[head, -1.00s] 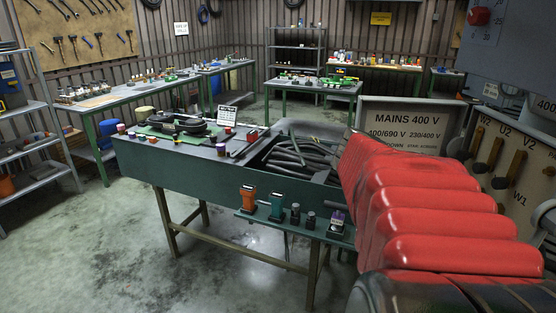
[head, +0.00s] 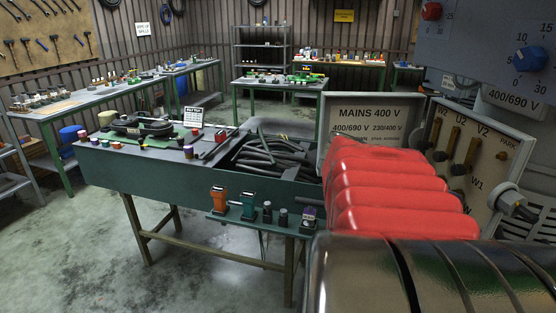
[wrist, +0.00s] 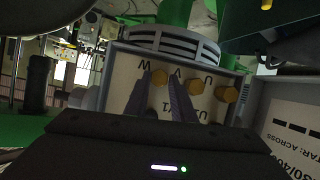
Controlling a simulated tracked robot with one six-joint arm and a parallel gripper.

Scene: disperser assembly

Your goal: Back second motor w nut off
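In the wrist view, my gripper (wrist: 161,82) reaches into an open terminal box with a pale plate (wrist: 118,88). Its two dark purple fingers stand apart, with a gap between them. A brass nut (wrist: 160,77) by the letter W shows between the fingertips; I cannot tell whether they touch it. A second brass nut (wrist: 194,85) sits by V, just right of the right finger, and a third brass nut (wrist: 227,93) by U. A green motor body (wrist: 172,12) with a grey vented ring (wrist: 170,42) lies behind. The gripper is not visible in the head view, which shows my red arm sleeve.
A lid marked MAINS 400 V (head: 368,112) and a terminal board (head: 478,165) with W2, U2, V2 stand beside my arm. A grey panel with knobs (head: 500,30) is at upper right. A green bench (head: 120,165) holds cables in a trough.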

